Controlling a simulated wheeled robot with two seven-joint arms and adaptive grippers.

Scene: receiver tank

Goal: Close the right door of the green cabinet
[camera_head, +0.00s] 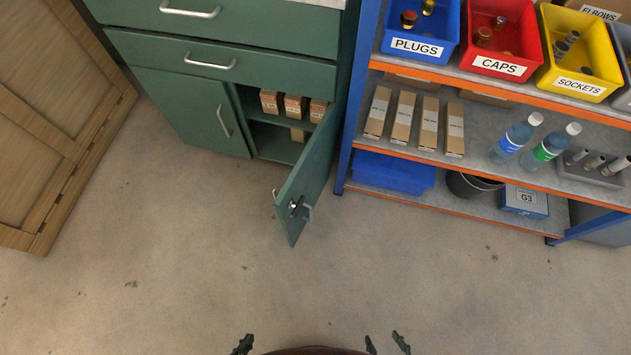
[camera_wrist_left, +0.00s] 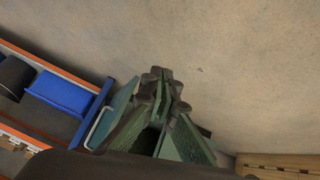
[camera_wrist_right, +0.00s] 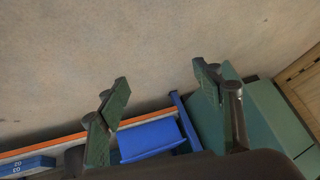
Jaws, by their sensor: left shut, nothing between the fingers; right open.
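The green cabinet (camera_head: 178,108) stands at the top left of the head view. Its right door (camera_head: 312,180) is swung open toward me, with a handle (camera_head: 305,211) near its free edge. Small cardboard boxes (camera_head: 294,106) show on a shelf inside. The left door (camera_head: 190,108) is shut. My left gripper (camera_head: 243,345) is shut and empty at the bottom edge, well apart from the door; its fingers meet in the left wrist view (camera_wrist_left: 163,75). My right gripper (camera_head: 387,343) is open and empty, also apart from the door; its fingers are spread in the right wrist view (camera_wrist_right: 160,84).
A blue and orange shelf rack (camera_head: 345,125) with bins, bottles and boxes stands just right of the open door. A wooden panelled piece (camera_head: 60,110) stands at the far left. The floor (camera_head: 190,270) between me and the cabinet is clear.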

